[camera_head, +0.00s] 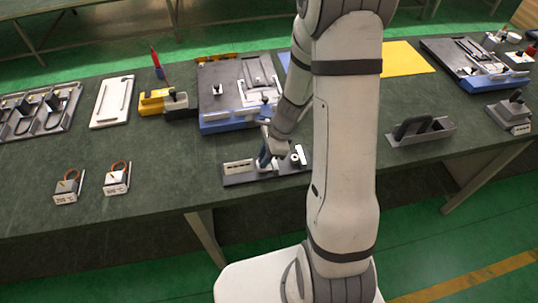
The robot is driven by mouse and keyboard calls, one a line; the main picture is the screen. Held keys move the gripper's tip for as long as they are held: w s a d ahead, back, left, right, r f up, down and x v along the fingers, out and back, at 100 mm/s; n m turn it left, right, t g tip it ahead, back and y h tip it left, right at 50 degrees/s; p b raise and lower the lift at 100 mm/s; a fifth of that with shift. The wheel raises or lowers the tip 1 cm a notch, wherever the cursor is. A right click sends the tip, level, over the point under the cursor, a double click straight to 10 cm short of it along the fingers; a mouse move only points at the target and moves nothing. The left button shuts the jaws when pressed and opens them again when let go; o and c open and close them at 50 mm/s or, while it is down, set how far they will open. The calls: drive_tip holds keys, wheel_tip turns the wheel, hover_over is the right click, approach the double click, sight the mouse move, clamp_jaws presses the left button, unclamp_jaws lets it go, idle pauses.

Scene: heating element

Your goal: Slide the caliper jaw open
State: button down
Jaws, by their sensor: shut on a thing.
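My gripper (264,161) is low over a dark flat fixture (233,181) near the front edge of the table. The fixture carries a pale scale-like strip (238,166) on its left and a small white upright part (300,155) on its right. I take this to be the caliper, but it is small in the picture. My gripper is shut on a small part in the middle of the fixture, which appears to be the caliper jaw. The fingers and wrist hide most of that part, so how far the jaw is open does not show.
A blue-based fixture (215,125) stands behind my gripper. A yellow block (152,104) and a white tray (111,102) are to its left. Two small temperature-marked blocks (66,190) (116,181) sit front left. A grey holder (420,134) stands right of my arm.

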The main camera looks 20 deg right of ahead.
drive_tip(key=shift+a, duration=0.15)
drive_tip(key=c, duration=1.4)
unclamp_jaws()
drive_tip(key=shift+w+a, duration=0.1)
drive_tip(key=shift+a, duration=0.05)
drive_tip(key=shift+c, duration=0.2)
drive_tip(key=shift+o, duration=1)
drive_tip(key=shift+d, duration=0.2)
drive_tip(key=shift+v, duration=3.9)
